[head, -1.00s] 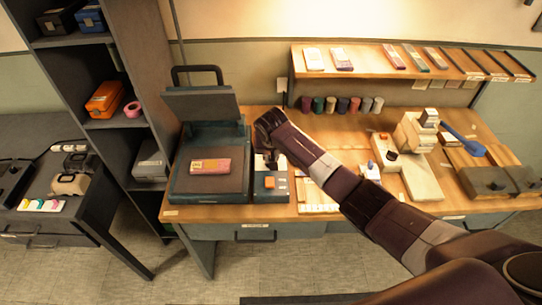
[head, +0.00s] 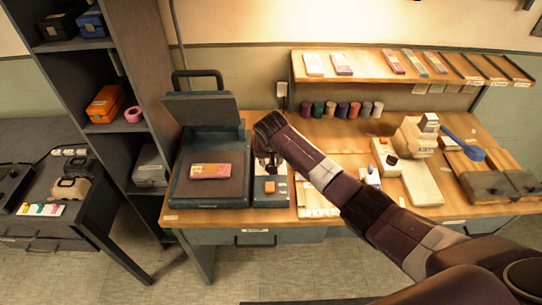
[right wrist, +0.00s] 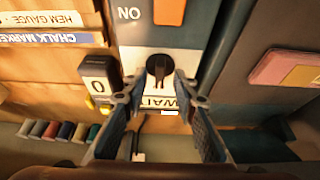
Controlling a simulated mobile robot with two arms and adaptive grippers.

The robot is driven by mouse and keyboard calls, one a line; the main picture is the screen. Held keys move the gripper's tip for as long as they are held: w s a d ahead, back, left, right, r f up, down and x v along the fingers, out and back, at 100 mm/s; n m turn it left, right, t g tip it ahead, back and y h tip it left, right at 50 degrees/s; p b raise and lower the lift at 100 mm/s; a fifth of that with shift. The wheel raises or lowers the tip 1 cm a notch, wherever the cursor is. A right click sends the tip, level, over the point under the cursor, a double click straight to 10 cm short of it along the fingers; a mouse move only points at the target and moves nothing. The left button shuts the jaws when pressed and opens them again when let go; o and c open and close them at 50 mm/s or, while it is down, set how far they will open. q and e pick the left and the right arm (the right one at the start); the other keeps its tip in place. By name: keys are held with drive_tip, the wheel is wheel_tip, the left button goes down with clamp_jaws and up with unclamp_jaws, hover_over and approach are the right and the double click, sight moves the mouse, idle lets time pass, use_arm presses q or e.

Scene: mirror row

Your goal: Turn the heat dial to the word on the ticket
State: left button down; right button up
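The heat dial (right wrist: 158,70) is a black knob on a white plate in the right wrist view. Its pointer lies roughly up and down in that picture. "NO" is printed above it at the left, and a word starting "WAI" stands below it, partly covered by a finger. My right gripper (right wrist: 161,84) is open, with a fingertip on either side of the dial; I cannot tell if they touch it. In the head view my right gripper (head: 266,163) hides the dial on the control box (head: 271,200). I cannot make out the ticket. My left gripper is out of view.
The press (head: 207,201) stands left of the control box with its lid raised and a pink packet (head: 210,171) on its plate. A black block marked 0 (right wrist: 98,80) sits close beside the dial. Several thread spools (head: 342,109) stand behind, under a shelf (head: 400,75).

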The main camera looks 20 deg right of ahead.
drive_tip(key=v, duration=1.1)
drive_tip(key=shift+r, duration=0.25)
drive_tip(key=shift+s, duration=0.15)
